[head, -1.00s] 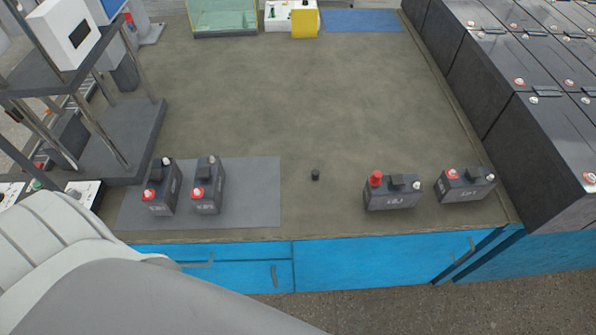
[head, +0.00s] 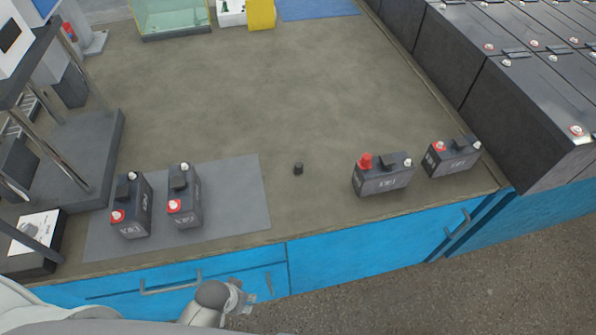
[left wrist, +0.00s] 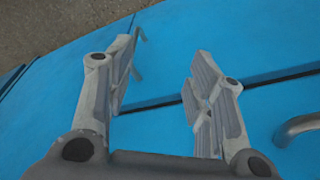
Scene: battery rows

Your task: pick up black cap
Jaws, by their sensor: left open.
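The small black cap (head: 298,169) stands on the brown tabletop, between the grey mat and the batteries on the right. My left gripper (head: 246,298) is low in the head view, in front of the blue cabinet and apart from the cap. In the left wrist view its two fingers (left wrist: 160,95) are spread wide with nothing between them, only blue cabinet front behind. The cap is not in the left wrist view. My right gripper is not in view.
Two batteries (head: 131,208) (head: 184,198) stand on the grey mat (head: 245,205). Another battery (head: 382,176) with a red cap and one more (head: 450,157) stand right of the black cap. Large black batteries (head: 545,100) line the right side. The tabletop (head: 270,90) behind the cap is clear.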

